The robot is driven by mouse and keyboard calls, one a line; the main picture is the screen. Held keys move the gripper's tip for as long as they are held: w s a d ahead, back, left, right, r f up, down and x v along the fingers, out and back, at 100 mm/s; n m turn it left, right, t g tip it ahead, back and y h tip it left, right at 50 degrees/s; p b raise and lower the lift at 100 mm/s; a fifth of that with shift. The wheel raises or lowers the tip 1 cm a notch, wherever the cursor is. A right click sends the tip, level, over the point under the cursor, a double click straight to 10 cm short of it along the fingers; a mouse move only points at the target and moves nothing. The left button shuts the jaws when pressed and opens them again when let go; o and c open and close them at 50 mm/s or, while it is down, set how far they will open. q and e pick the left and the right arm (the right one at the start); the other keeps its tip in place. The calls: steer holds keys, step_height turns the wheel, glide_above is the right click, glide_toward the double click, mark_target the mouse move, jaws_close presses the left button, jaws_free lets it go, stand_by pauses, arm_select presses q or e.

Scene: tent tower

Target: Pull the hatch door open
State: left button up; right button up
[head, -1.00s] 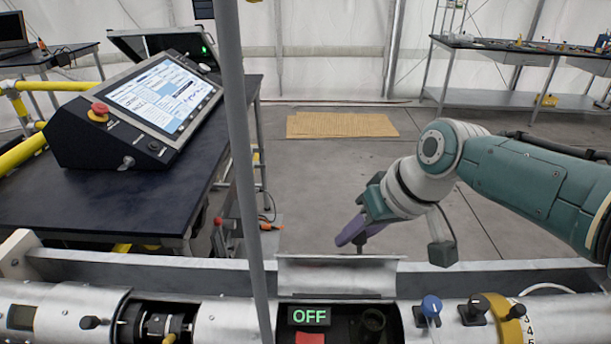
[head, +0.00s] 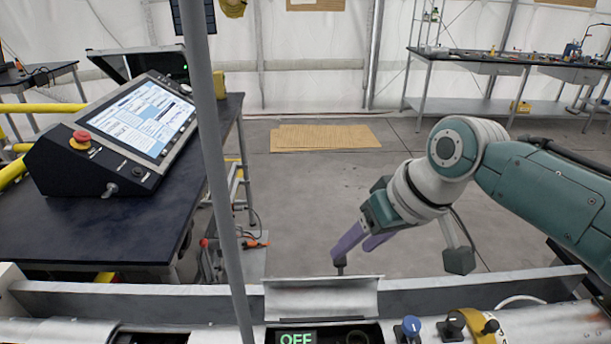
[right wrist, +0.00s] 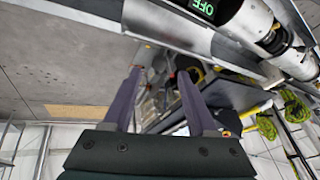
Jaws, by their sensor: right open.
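The hatch door (head: 322,298) is a curved grey metal flap at the bottom middle of the head view. It stands raised behind the opening with the green-lettered OFF display (head: 297,338), which is cut by the picture's lower edge. My right gripper (head: 357,248) is just behind the flap's upper edge, its two purple fingers apart with nothing between them. A small dark peg (head: 341,265) shows at the left fingertip; I cannot tell whether they touch. The right wrist view also shows the open fingers (right wrist: 160,78) and the OFF display (right wrist: 203,8). My left gripper is not in view.
A thin grey pole (head: 207,150) crosses the head view left of the hatch. A control console (head: 125,135) stands on a dark table at left. Knobs (head: 452,325) line the tube right of the opening. Open floor lies behind the gripper.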

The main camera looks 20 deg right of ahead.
steer(key=shift+v, duration=1.7)
steer(key=s+a+f+n, duration=0.2)
steer(key=s+a, duration=0.1)
steer(key=s, duration=0.9)
steer(key=s+d+r+g+h, duration=0.1)
steer(key=s+r+h, duration=0.3)
steer(key=s, duration=0.8)
step_height(320, 180, up, 24)
steer(key=y+p, duration=0.1)
steer(key=p, duration=2.3)
steer(key=shift+w+r+m, duration=0.15)
steer(key=shift+r+m, duration=0.1)
steer(key=shift+m, duration=0.15)
steer(key=shift+d, duration=0.1)
